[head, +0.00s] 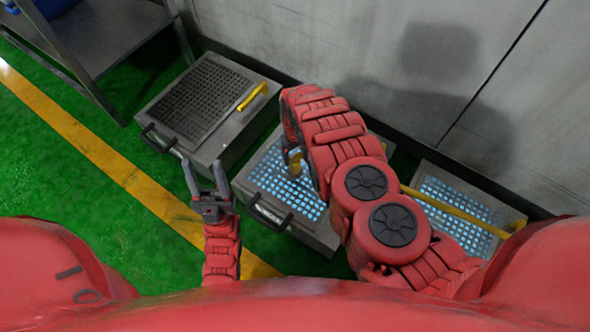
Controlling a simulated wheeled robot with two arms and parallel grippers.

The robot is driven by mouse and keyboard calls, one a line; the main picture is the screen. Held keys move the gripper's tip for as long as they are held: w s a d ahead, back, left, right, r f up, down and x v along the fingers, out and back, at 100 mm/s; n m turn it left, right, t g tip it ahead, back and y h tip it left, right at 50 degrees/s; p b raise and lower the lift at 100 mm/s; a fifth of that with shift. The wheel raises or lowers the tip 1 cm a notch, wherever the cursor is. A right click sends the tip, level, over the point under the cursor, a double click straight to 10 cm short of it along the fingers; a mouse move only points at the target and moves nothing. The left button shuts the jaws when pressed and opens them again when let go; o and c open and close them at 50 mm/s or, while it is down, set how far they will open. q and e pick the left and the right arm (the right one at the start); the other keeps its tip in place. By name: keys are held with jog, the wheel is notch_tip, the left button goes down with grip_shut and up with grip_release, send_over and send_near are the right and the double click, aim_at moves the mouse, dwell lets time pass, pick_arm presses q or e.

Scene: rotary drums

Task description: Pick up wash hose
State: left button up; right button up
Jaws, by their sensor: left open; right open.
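No part in view can be clearly made out as the wash hose. Long yellow bars or tubes lie on the grey boxes: a short one (252,96) on the left box and a longer one (450,210) on the right box. A small yellow piece (295,163) shows over the middle box, partly behind my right arm. My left gripper (205,180) is open and empty above the green floor, left of the middle box. My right gripper (285,151) is mostly hidden by its own arm above the middle box; only a dark sliver shows, close to the yellow piece.
The left box (200,92) has a dark grated top; the middle box (275,178) and right box (452,200) have bright blue-white perforated tops. They stand along a grey wall (420,60). A metal table (110,35) is at upper left. Green floor (60,170) is clear at left.

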aim_at(294, 171)
jog(key=f+b, duration=0.1)
jog(key=f, duration=0.1)
jog(key=f+b, duration=0.1)
jog(key=f, duration=0.1)
jog(key=f+b, duration=0.1)
jog(key=f, duration=0.1)
jog(key=shift+s+a+f, duration=0.1)
jog(key=shift+s+f, duration=0.1)
jog(key=shift+s, duration=0.2)
jog(key=shift+r, duration=0.1)
grip_shut()
